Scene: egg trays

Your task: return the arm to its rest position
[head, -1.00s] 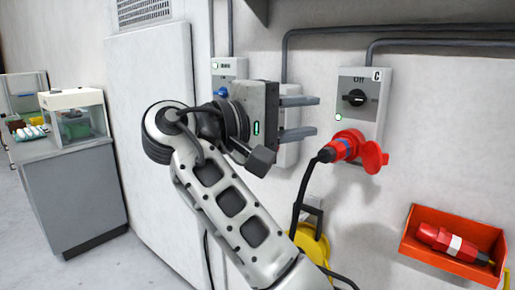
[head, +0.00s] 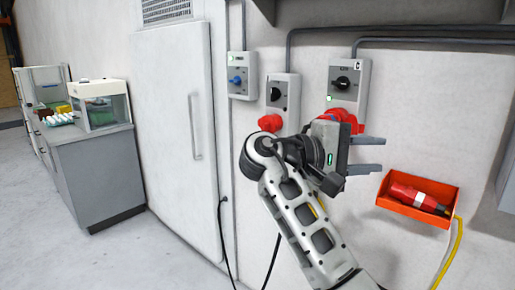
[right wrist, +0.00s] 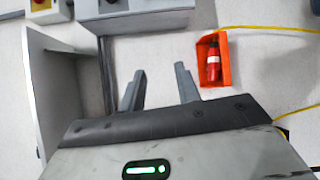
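My right arm (head: 305,215) reaches up from the bottom of the head view. Its gripper (head: 376,155) is open and empty, with its two fingers apart and pointing right. It is in front of the wall, below the switch box marked C (head: 348,72) and above left of the orange tray (head: 408,213). The right wrist view also shows the open fingers (right wrist: 160,86) with nothing between them. The gripper body partly hides the red socket (head: 343,116) under box C. My left gripper is not in view.
The orange tray holds a red connector (head: 420,197); a yellow cable (head: 450,254) hangs beside it. Two more switch boxes, one with a blue knob (head: 236,81) and one with a black knob (head: 276,94), are to the left. A grey cabinet (head: 100,178) stands further left.

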